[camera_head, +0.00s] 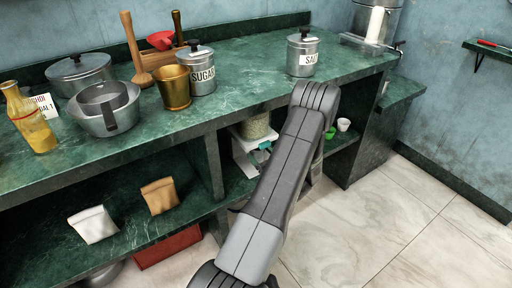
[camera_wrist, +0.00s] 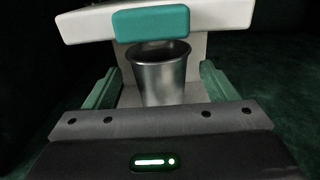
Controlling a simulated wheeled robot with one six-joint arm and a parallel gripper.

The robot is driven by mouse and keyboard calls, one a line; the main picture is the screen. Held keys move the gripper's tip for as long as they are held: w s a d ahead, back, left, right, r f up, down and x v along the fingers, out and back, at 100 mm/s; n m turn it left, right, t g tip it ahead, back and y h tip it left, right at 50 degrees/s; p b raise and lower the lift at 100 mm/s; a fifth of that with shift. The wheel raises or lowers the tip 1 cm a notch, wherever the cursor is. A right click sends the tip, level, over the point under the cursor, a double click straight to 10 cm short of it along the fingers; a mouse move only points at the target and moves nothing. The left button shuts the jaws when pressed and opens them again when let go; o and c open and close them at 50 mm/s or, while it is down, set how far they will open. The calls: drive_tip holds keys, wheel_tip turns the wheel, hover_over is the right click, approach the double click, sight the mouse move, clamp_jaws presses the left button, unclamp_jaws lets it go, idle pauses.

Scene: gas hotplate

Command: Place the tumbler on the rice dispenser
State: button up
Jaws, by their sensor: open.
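A grey metal tumbler (camera_wrist: 160,78) stands upright in the wrist view, directly under the teal block of the pale rice dispenser (camera_wrist: 225,14). It is in front of the dispenser's pale upright and appears to stand on its pale base; the tumbler's foot is hidden by my gripper body. My gripper (camera_wrist: 160,82) is open, with one green finger on each side of the tumbler and visible gaps between. In the head view the white dispenser (camera_head: 243,152), with a clear rice container on top, is on the lower shelf, partly hidden by my arm.
The green counter (camera_head: 245,70) overhangs the shelf. On it are a brass cup (camera_head: 174,88), a sugar canister (camera_head: 202,80), a salt canister (camera_head: 301,57) and pots. A green cup (camera_head: 330,133) and a white cup (camera_head: 343,125) are right of my arm. The floor at right is clear.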

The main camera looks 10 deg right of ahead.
drive_tip(key=v, duration=0.6)
drive_tip(key=shift+s+p, duration=0.3)
drive_tip(key=shift+p, duration=0.05)
